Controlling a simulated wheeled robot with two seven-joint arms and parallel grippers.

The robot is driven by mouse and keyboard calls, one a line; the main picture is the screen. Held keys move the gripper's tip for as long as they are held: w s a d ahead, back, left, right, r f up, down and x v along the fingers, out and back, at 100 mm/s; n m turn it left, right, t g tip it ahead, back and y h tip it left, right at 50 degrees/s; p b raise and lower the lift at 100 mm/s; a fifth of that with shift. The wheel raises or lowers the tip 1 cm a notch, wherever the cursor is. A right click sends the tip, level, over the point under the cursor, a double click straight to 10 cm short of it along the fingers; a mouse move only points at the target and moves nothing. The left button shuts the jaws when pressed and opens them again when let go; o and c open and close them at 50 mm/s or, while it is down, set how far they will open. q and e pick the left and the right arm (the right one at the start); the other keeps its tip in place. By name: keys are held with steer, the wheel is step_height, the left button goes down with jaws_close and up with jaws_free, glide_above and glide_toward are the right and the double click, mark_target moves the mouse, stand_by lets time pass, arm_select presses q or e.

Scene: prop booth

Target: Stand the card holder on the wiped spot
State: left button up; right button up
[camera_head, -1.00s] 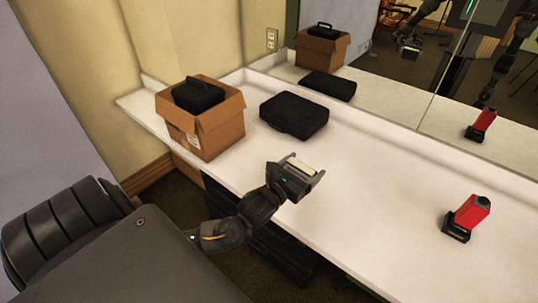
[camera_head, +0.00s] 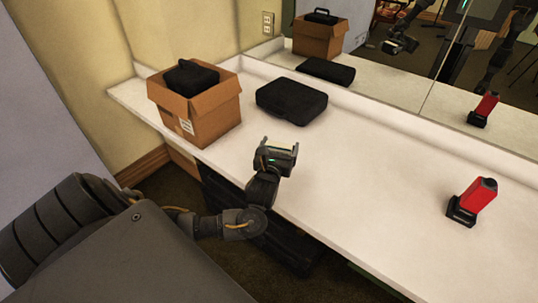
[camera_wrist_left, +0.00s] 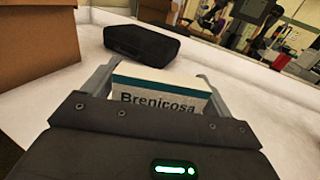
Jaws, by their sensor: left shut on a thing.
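My left gripper (camera_head: 280,146) is shut on a white card holder with a teal edge and the dark word "Brenicosa". The holder (camera_wrist_left: 160,86) shows between the two grey fingers (camera_wrist_left: 157,80) in the left wrist view, its lower part hidden by the gripper body. In the head view the gripper hides most of it. The gripper is over the front part of the white counter (camera_head: 375,195), with its fingers pointing towards the mirror. I cannot make out a wiped spot on the counter. My right gripper is not directly in view.
An open cardboard box (camera_head: 212,118) holding a black case (camera_head: 192,76) stands at the left end. A flat black case (camera_head: 291,101) lies behind the gripper. A red object on a black base (camera_head: 474,201) stands at right. A mirror (camera_head: 480,70) backs the counter. The middle is clear.

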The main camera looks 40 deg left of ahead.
mark_target(276, 146)
arm_select(q)
steer(key=w+a+f, duration=0.1)
steer(key=a+f, duration=0.1)
steer(key=w+a+f, duration=0.1)
steer(key=a+f, duration=0.1)
steer(key=w+a+f+b, duration=0.1)
steer(key=w+a+f, duration=0.1)
steer(key=a, duration=0.1)
steer(key=shift+f, duration=0.15)
steer(key=shift+w+a+f, duration=0.3)
steer(key=shift+a+f, duration=0.1)
steer(key=shift+f, duration=1.85)
arm_select(e)
steer(key=shift+d+f, duration=0.2)
steer(key=shift+f, duration=1.25)
arm_select(q)
steer(key=shift+f, duration=0.15)
steer(key=o, duration=0.9)
